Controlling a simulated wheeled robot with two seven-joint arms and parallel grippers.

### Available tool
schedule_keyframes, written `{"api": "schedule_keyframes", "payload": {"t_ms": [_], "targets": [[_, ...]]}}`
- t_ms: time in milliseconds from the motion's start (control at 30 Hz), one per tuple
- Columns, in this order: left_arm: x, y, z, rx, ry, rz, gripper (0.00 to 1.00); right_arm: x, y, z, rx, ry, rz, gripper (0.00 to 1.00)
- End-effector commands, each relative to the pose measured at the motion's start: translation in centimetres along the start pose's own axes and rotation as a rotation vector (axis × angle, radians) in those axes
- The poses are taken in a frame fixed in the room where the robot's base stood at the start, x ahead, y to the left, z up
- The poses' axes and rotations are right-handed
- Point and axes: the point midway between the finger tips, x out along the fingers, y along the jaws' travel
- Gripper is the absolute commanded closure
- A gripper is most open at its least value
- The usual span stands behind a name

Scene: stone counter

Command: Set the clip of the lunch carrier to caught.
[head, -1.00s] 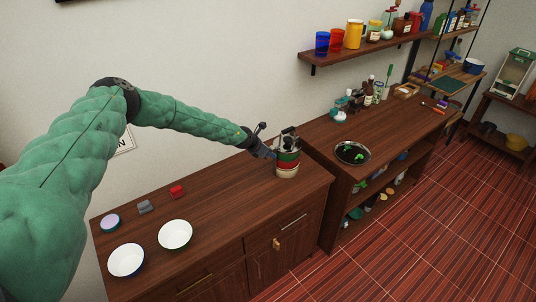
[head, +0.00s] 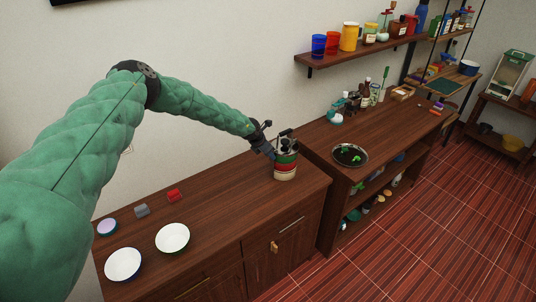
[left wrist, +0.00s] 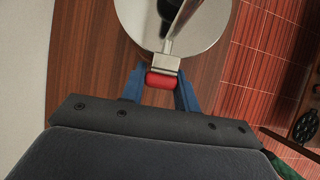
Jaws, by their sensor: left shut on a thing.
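The lunch carrier (head: 285,173), a round stacked can with green, red and cream bands and a dark top handle, stands upright near the counter's right end. In the left wrist view its round grey lid (left wrist: 135,14) is seen from above, with a metal bar over it. My left gripper (head: 272,156) is at the carrier's upper left side. In the left wrist view its blue fingers (left wrist: 160,88) are shut on the red tab (left wrist: 160,80) of the metal clip (left wrist: 165,63). Whether the clip is caught cannot be told. My right gripper is not in view.
Two bowls (head: 123,264) (head: 172,238), a small round dish (head: 106,227), a grey block (head: 142,210) and a red block (head: 174,195) lie to the left on the wooden counter (head: 225,198). A dark plate (head: 350,155) is on the right counter.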

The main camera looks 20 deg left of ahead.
Motion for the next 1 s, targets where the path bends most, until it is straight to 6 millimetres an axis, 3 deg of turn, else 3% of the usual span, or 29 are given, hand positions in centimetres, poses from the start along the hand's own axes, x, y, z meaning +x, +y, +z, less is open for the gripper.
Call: {"api": "schedule_keyframes", "payload": {"t_ms": [233, 267, 367, 767, 1000], "targets": [[0.1, -0.1, -0.1, 0.000, 0.001, -0.001, 0.92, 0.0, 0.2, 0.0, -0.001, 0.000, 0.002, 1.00], [0.1, -0.1, -0.1, 0.001, 0.001, -0.001, 0.67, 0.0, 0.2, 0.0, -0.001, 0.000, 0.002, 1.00], [0.1, -0.1, -0.1, 0.000, 0.001, -0.001, 0.48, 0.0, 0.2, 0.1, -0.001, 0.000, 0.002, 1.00], [-0.3, 0.0, 0.0, 0.001, 0.000, 0.000, 0.47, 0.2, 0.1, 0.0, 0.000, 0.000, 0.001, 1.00], [-2.2, 0.1, -0.1, 0.002, 0.000, 0.000, 0.47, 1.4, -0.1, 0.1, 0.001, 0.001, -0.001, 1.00]]}}
